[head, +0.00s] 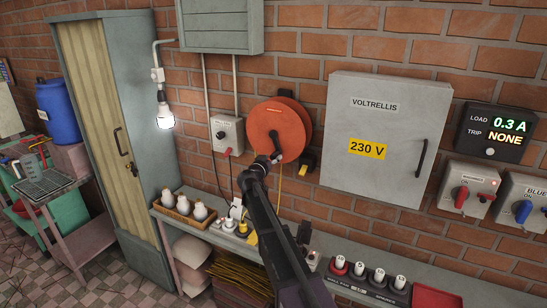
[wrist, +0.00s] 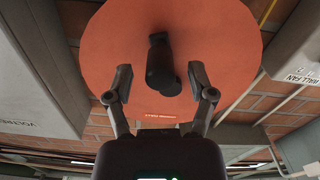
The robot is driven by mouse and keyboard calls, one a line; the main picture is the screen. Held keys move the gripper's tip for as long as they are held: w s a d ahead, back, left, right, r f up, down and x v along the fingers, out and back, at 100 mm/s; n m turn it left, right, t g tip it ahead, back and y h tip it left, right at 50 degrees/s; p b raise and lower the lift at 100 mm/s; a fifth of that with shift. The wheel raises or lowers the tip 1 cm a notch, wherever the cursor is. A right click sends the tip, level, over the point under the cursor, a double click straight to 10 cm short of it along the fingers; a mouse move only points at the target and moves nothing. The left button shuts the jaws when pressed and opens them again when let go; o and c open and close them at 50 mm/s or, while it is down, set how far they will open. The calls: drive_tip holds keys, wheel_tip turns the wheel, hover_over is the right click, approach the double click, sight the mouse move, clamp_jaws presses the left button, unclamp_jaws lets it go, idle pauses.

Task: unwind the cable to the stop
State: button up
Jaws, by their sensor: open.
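The orange cable reel (head: 268,122) is mounted on the brick wall, and its round face fills the upper wrist view (wrist: 215,40). A black crank handle (wrist: 160,62) sticks out from the face towards the wrist camera. My gripper (wrist: 160,82) is open, one finger on each side of the handle, with a gap visible on both sides. A thin yellow cable (head: 280,188) hangs below the reel. A black and yellow piece (head: 308,162) is right of it.
A grey VOLTRELLIS cabinet (head: 385,125) is right of the reel, and a switch box (head: 228,136) is left. A lit bulb (head: 165,112) hangs further left. The bench (head: 320,262) below holds bulbs and small parts. A display (head: 496,132) reads 0.3 A, trip NONE.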

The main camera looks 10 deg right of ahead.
drive_tip(key=shift+x, duration=0.85)
drive_tip(key=shift+c, duration=0.2)
clamp_jaws()
